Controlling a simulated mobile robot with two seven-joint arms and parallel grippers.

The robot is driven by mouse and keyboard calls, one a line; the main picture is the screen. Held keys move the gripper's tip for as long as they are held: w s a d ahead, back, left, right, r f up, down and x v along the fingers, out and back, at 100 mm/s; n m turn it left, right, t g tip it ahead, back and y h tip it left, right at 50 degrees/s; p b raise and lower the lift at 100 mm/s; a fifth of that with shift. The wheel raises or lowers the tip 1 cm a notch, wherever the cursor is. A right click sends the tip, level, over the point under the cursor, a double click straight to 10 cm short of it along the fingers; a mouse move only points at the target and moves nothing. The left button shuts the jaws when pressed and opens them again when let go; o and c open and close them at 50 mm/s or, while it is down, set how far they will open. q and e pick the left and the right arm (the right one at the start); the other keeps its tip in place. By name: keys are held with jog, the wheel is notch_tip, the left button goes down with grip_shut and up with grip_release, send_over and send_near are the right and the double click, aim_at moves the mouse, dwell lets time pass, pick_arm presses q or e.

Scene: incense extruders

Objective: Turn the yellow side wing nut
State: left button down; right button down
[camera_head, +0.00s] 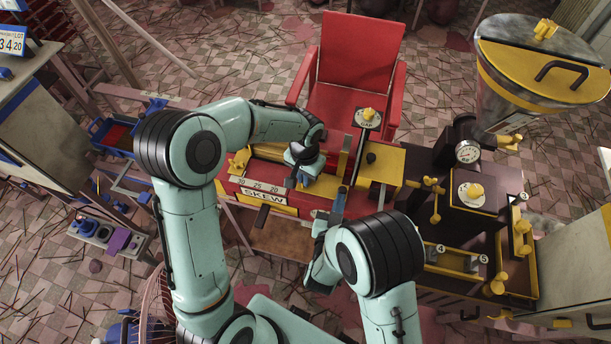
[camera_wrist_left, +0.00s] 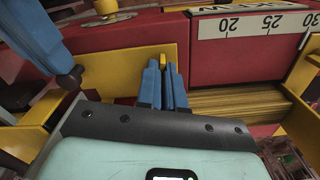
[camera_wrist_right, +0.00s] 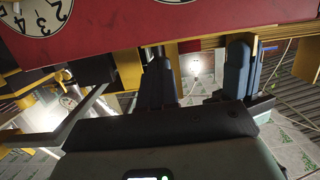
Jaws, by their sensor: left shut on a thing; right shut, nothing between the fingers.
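My left gripper (camera_head: 303,178) is at the front of the red extruder (camera_head: 265,195), just right of its number scale in the head view. In the left wrist view its blue fingers (camera_wrist_left: 165,85) are shut on a small yellow piece (camera_wrist_left: 162,60), which seems to be the side wing nut. A yellow plate (camera_wrist_left: 120,72) lies behind it. The fingers hide most of the nut, so I cannot tell its angle. My right gripper (camera_head: 338,203) is shut and empty, close to the left one. Its blue fingers (camera_wrist_right: 157,85) hang beneath the red body.
A red chair (camera_head: 360,50) stands behind the extruder. A dark machine with several yellow wing nuts (camera_head: 475,190) stands to the right, with a lidded metal drum (camera_head: 540,60) behind. The two grippers have little room between them.

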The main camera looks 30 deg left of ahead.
pick_arm(q)
jog(key=shift+r+m, duration=0.1)
jog(key=shift+m, duration=1.5)
jog(key=shift+a+m, duration=0.1)
jog(key=shift+m, duration=0.2)
jog(key=c, duration=1.3)
grip_release()
jog(key=shift+o, duration=0.2)
notch_tip(320, 180, up, 12)
